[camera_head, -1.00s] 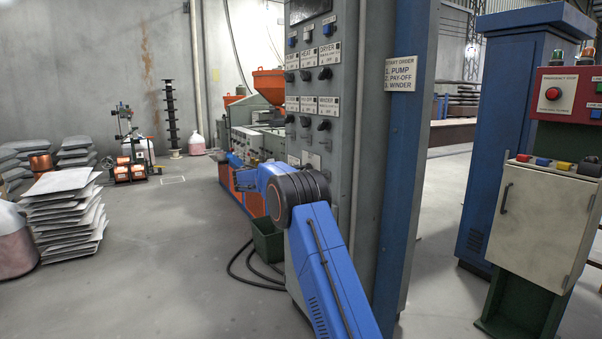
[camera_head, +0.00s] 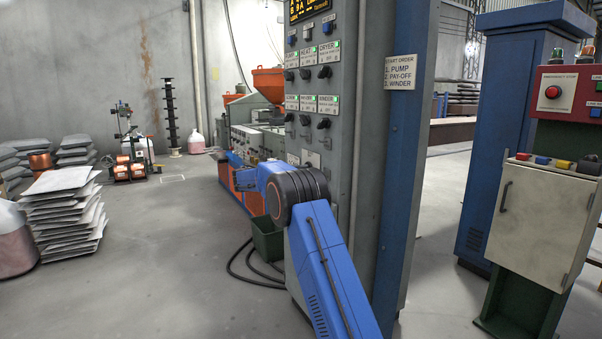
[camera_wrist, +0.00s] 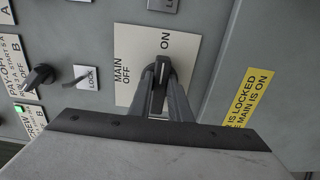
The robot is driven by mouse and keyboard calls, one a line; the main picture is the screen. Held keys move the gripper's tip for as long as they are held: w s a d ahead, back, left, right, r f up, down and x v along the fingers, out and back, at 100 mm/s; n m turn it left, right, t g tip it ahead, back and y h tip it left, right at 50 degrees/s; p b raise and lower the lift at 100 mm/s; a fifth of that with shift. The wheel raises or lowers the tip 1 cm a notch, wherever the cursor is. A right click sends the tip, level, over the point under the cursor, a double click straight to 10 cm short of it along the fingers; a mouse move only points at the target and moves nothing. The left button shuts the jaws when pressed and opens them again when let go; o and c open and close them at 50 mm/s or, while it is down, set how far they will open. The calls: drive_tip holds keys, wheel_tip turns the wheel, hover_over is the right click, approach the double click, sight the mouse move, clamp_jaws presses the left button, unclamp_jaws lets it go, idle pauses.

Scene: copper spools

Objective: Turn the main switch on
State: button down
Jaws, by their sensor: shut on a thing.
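The main switch (camera_wrist: 158,92) shows in the wrist view as a dark knob on a cream plate marked MAIN, OFF and ON. Its handle points up the picture, toward the word ON. My gripper (camera_wrist: 162,76) is shut on the knob, one finger on each side. The fingers hide part of the knob. In the head view my blue arm reaches to the front of the grey control cabinet (camera_head: 348,120). The fingers and the main switch cannot be made out there.
A display (camera_head: 308,8) at the cabinet top is lit with yellow text. Green lamps glow beside the knob labels. A yellow label (camera_wrist: 248,98) lies right of the switch. A green bin (camera_head: 268,240) and black cables are on the floor by the cabinet.

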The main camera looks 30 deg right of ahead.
drive_tip(key=shift+f, duration=0.15)
drive_tip(key=c, duration=1.6)
unclamp_jaws()
drive_tip(key=shift+a, duration=0.1)
drive_tip(key=shift+c, duration=0.2)
drive_tip(key=shift+a, duration=0.1)
drive_tip(key=a, duration=1.7)
drive_tip(key=shift+s, duration=0.35)
drive_tip(key=shift+a, duration=0.1)
